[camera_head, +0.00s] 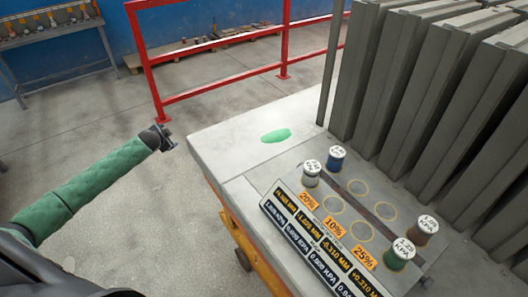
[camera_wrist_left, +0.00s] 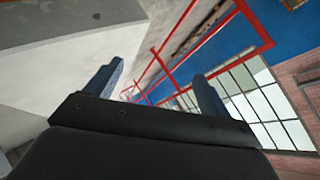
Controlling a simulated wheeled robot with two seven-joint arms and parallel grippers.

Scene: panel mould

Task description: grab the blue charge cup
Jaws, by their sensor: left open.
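The blue charge cup (camera_head: 336,158) has a white labelled top and stands upright at the back of the rack board (camera_head: 330,215) on the grey bench. My left gripper (camera_head: 166,137) is out over the floor, left of the bench and well apart from the cup. In the left wrist view my left gripper (camera_wrist_left: 156,90) has its two fingers spread with nothing between them. The cup does not show in that view. My right gripper is in neither view.
A grey-white cup (camera_head: 311,173), a brown cup (camera_head: 424,230) and a green cup (camera_head: 399,254) stand on the same board among empty ringed spots. Tall grey panels (camera_head: 400,70) rise behind. A green patch (camera_head: 276,135) lies on the bare bench top. A red rail (camera_head: 220,90) stands beyond.

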